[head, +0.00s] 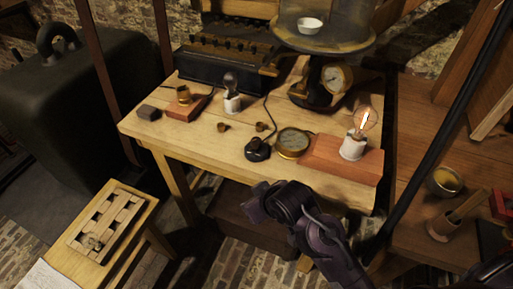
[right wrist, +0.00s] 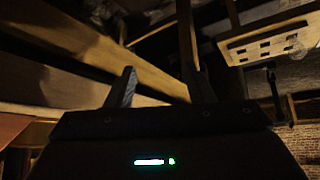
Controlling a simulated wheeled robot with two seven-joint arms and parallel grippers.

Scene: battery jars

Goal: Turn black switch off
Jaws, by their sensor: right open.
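The black switch (head: 257,150) is a small dark rounded piece on the wooden table (head: 185,136), near its front edge, with a black cord running back from it. Its lever position is too small to tell. A bulb in a white socket (head: 352,148) on a reddish wooden block glows at the right end of the table. My right arm (head: 300,215) reaches in from the bottom right, in front of the table and below the switch. In the right wrist view my right gripper (right wrist: 158,88) is open and empty, its fingers apart under the table's wooden beams. My left gripper is not in view.
A brass dial gauge (head: 293,142) sits just right of the switch. The table's front left is mostly clear.

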